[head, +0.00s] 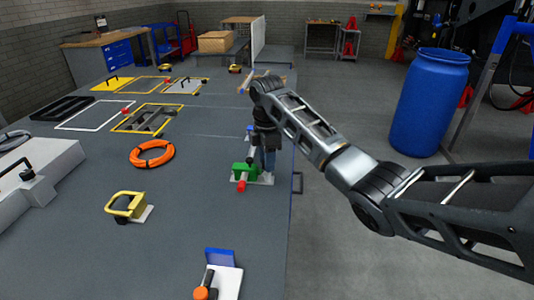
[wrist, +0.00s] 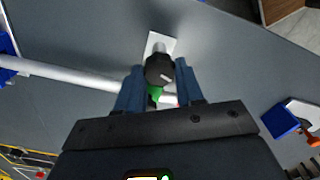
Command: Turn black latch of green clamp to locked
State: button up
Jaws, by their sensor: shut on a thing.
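The green clamp (head: 243,170) sits on a light base plate near the right edge of the grey table, with a red tip at its near end. My gripper (head: 267,172) points down at the clamp's right side. In the wrist view my gripper (wrist: 160,67) has its two blue fingers on either side of the clamp's round black latch (wrist: 160,72), shut on it. A little of the green clamp body (wrist: 155,92) shows below the latch, and the pale base plate (wrist: 161,40) above it. The gripper body hides much of the clamp.
A yellow clamp (head: 125,205) stands to the left, and a blue clamp (head: 219,256) is near the front edge. An orange ring (head: 152,154) lies behind the yellow clamp. A blue barrel (head: 428,105) stands on the floor to the right. Bare table lies between the clamps.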

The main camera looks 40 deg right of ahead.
jog(key=m+p, duration=0.1)
jog(key=m, duration=0.1)
jog(key=shift+r+m+p, duration=0.1)
jog(key=shift+m+p, duration=0.2)
jog(key=shift+m, duration=0.1)
jog(key=m, duration=0.3)
jog(key=shift+m, duration=0.3)
jog(key=m, duration=0.3)
jog(key=shift+w+m, duration=0.1)
jog(key=shift+m, duration=0.2)
jog(key=m, duration=0.4)
jog(key=shift+d, duration=0.1)
jog(key=shift+m, duration=0.3)
jog(key=o, duration=1)
jog(key=shift+o, duration=0.2)
